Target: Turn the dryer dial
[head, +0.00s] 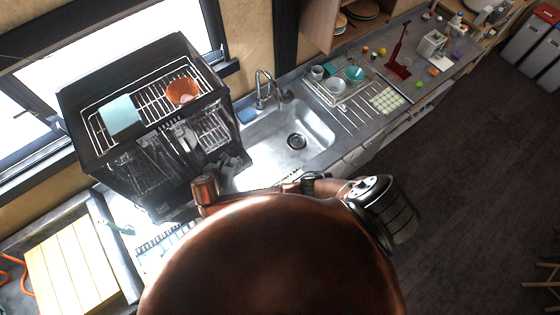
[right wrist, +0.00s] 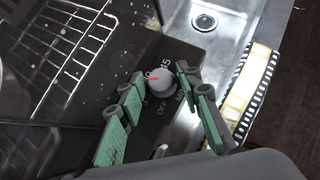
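The dryer (head: 75,110) is a tall black open rack unit on the counter at the left of the head view. Its dial (right wrist: 162,88) is a round grey knob with a red mark, on a black panel with printed labels, including OFF, in the right wrist view. My right gripper (right wrist: 160,73) is open, with green-padded fingers on either side of the dial; I cannot tell whether they touch it. In the head view the right gripper (head: 232,168) is small and partly hidden at the dryer's lower right. My left gripper is not in view.
An orange bowl (head: 182,91) and a light blue board (head: 120,115) sit on the dryer's top rack. A steel sink (head: 285,125) is right of the dryer. A wooden board (head: 70,265) lies at lower left. A drying rack with dishes (head: 322,92) stands past the sink.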

